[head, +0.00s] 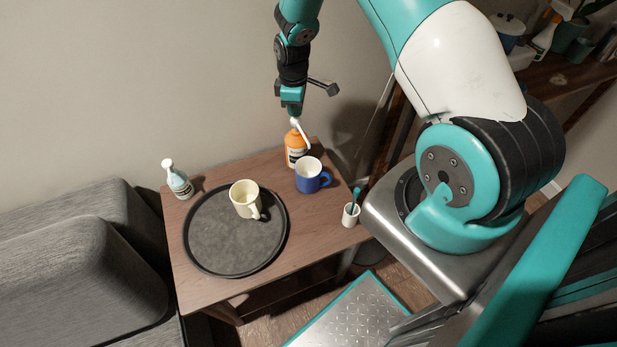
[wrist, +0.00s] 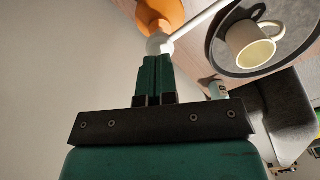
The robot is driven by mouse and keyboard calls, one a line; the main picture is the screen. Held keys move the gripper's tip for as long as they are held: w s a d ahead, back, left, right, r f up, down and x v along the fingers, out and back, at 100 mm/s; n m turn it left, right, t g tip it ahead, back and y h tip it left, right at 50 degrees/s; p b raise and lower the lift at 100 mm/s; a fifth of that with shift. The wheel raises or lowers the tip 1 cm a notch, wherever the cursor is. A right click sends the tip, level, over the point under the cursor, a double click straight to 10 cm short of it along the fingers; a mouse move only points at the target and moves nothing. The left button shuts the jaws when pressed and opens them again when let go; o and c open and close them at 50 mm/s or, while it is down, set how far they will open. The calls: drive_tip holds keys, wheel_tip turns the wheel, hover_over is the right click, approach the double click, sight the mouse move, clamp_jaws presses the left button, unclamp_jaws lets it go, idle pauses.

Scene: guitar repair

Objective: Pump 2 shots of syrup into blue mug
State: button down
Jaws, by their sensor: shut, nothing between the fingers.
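The blue mug (head: 309,176) stands upright on the wooden side table, its handle to the right. Just behind and left of it stands an orange pump bottle (head: 295,149) with a white pump head and a long spout that reaches over toward the mug. My gripper (head: 294,115) is directly above the pump head, fingers pointing down. In the wrist view my gripper (wrist: 155,62) is shut with nothing between the fingers, its tips at the white pump head (wrist: 159,44). I cannot tell whether they touch it. The orange bottle (wrist: 165,12) is partly cut off there.
A round dark tray (head: 225,245) holds a cream mug (head: 245,199). A light-blue pump bottle (head: 178,181) stands at the table's left back corner. A small white cup (head: 350,215) with a teal item is at the right edge. A grey sofa (head: 70,260) is left.

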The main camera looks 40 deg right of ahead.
sight(296, 119)
drive_tip(key=shift+f+b, duration=1.05)
drive_tip(key=shift+f, duration=0.55)
drive_tip(key=shift+r+p, duration=1.35)
drive_tip(key=shift+r, duration=0.5)
drive_tip(key=shift+f, duration=0.25)
